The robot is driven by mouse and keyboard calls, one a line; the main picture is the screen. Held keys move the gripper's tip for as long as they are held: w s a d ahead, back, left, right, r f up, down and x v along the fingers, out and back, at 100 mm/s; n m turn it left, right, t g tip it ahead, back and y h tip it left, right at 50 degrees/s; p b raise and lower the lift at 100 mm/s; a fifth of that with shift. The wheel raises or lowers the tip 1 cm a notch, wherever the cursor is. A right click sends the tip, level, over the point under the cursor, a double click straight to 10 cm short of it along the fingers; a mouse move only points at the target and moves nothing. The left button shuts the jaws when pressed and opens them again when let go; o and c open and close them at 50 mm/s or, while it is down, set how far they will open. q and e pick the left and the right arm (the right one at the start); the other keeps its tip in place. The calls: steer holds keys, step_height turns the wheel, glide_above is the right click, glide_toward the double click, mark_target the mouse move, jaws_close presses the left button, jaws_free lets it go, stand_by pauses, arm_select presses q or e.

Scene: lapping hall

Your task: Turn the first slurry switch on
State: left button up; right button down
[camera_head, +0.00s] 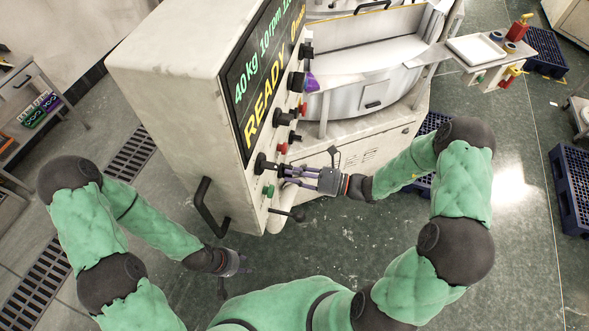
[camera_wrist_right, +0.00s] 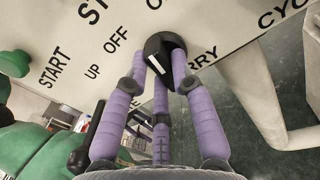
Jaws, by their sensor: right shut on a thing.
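The slurry switch is a black rotary knob (camera_wrist_right: 165,48) with a white mark, on the pale front panel; the visible end of its label reads "RRY", with "OFF" printed to its left in the wrist view. My right gripper (camera_wrist_right: 163,75) has its purple fingers closed around this knob. In the head view the right gripper (camera_head: 284,171) reaches the lower part of the panel from the right. My left gripper (camera_head: 238,264) hangs low below the cabinet, away from the panel; its fingers are too unclear to judge.
The cabinet (camera_head: 175,75) carries a "READY" display (camera_head: 262,75) and several other knobs and buttons. A black handle (camera_head: 208,207) sticks out at its lower left. The lapping machine (camera_head: 365,95) stands behind, and blue pallets (camera_head: 575,190) lie at right. Floor in front is mostly clear.

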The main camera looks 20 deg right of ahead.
steer(key=shift+r+m+p, duration=0.15)
steer(key=shift+m+p, duration=1)
steer(key=shift+m, duration=0.75)
steer(key=c, duration=1)
jaws_free()
steer(key=shift+c, duration=0.2)
steer(key=shift+w, duration=0.1)
steer(key=shift+d, duration=0.1)
steer(key=v, duration=1.2)
steer(key=shift+f, duration=0.2)
